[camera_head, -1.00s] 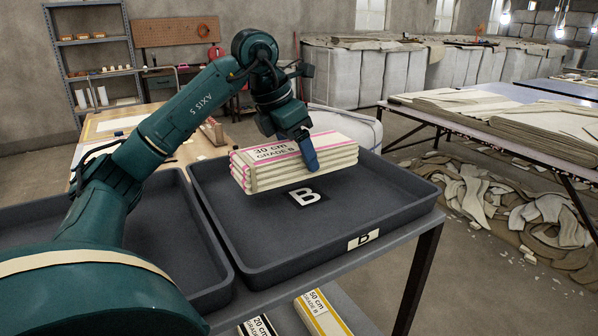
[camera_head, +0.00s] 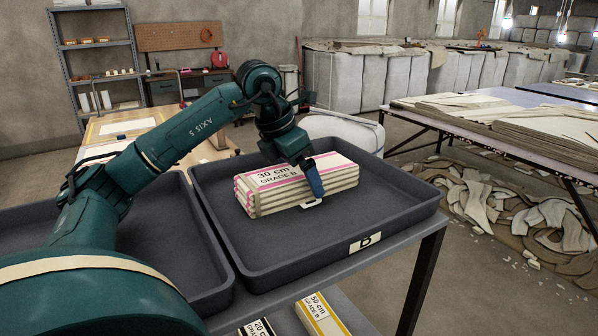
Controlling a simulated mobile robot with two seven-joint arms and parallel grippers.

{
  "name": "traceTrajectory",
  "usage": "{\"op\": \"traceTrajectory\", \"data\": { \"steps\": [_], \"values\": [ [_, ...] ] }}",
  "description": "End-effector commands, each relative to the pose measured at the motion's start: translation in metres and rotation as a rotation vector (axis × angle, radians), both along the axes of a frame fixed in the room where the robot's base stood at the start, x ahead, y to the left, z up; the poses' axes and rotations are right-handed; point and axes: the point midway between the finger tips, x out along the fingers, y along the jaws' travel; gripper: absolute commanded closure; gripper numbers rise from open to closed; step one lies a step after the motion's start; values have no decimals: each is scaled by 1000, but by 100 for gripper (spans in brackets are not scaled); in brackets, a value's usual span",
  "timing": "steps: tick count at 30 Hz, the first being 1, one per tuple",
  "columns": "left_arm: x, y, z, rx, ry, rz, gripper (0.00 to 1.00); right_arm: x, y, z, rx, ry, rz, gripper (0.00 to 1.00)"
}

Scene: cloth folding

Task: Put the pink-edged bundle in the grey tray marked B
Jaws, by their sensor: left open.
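The pink-edged bundle (camera_head: 272,197), a folded cloth stack marked "30 cm GRADE B", lies in the grey tray marked B (camera_head: 362,241), towards its back left part. It covers most of the white B on the tray floor. My left gripper (camera_head: 312,190) is open at the bundle's front right side, with one blue finger in front of it. The other finger is hidden behind the bundle or the arm. My right gripper is not in view.
Another grey tray (camera_head: 150,232) stands directly to the left. Bundles marked 20 cm (camera_head: 258,328) and 50 cm (camera_head: 322,315) lie on the shelf below. A table with cloth stacks (camera_head: 500,125) stands at the right. The right part of tray B is clear.

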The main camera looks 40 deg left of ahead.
Motion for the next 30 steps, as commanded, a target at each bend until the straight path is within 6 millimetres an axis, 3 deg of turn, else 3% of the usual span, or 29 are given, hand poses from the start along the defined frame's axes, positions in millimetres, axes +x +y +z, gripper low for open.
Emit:
{"op": "traceTrajectory", "data": {
  "steps": [9,21,30],
  "values": [
    [-2,1,9,-1,-3,0,6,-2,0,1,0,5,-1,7],
    [-31,9,85,-2,-6,0,6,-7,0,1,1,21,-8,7],
    [-43,13,113,-1,-1,0,6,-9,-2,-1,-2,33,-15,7]
  ]
}}
